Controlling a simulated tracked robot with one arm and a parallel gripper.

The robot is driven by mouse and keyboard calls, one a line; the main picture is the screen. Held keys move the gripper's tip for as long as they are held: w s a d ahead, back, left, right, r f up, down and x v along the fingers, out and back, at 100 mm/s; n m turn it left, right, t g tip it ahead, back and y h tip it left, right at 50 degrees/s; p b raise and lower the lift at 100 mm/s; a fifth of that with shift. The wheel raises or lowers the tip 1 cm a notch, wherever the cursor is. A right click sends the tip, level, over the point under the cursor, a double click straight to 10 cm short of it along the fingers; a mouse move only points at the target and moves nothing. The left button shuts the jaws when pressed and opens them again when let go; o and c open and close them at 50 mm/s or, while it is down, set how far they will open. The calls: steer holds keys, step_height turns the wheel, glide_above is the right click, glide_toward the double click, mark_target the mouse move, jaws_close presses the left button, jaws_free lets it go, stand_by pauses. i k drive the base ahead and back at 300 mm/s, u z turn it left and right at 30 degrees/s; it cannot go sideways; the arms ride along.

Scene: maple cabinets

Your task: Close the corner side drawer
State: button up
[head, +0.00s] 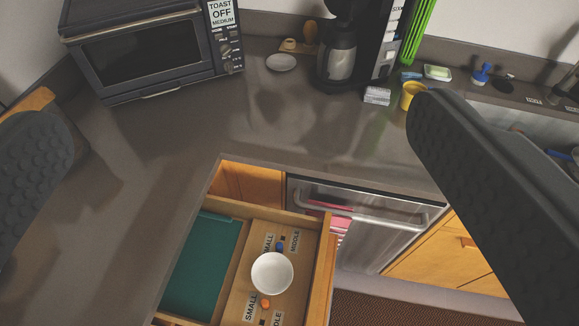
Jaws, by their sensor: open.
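The corner side drawer (318,232) is pulled out below the counter in the lower middle of the head view. It is light wood with a teal section (200,262) at left and a labelled section at right. A white bowl (272,273) and small blue and orange items lie in the labelled section. My gripper (235,150) is open and empty, with one dark finger at far left and one at right. Its fingers look apart from the drawer.
A grey counter (190,130) surrounds the drawer's upper and left sides. A toaster oven (150,55), coffee maker (340,50) and yellow cup (411,94) stand on it. A steel dishwasher (365,220) with a bar handle is right of the drawer. Carpeted floor shows at lower right.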

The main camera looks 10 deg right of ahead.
mark_target(308, 241)
steer(key=u, duration=0.25)
steer(key=k, duration=1.65)
steer(key=z, duration=0.35)
steer(key=i, duration=1)
